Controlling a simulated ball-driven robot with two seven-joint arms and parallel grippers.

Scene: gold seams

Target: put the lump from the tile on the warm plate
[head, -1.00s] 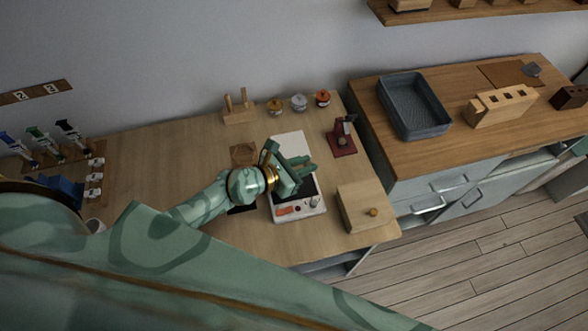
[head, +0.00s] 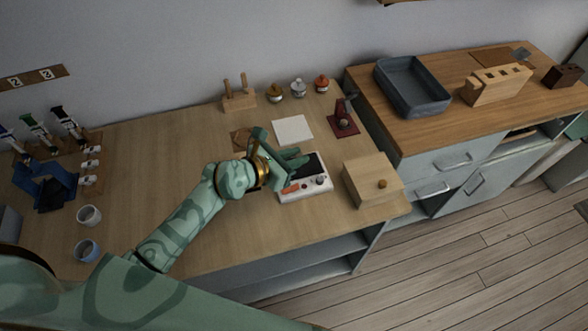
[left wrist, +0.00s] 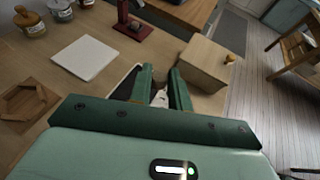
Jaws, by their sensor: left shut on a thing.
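The white square tile (head: 292,129) lies on the wooden worktop with nothing visible on it; it also shows in the left wrist view (left wrist: 86,57). The warm plate (head: 318,166) is a white unit with a dark top and front controls, nearer than the tile. My left gripper (head: 298,159) is over the warm plate's far left part. Its fingers (left wrist: 161,90) are shut on a small pale thing (left wrist: 160,100), probably the lump, mostly hidden between them. Whether it touches the plate cannot be told. My right gripper is not in view.
A wooden box with a knob (head: 368,184) stands right of the warm plate. A dark red stand (head: 343,122) and several lidded jars (head: 298,89) are behind. A wooden piece (head: 240,138) lies left of the tile. The worktop's left middle is clear.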

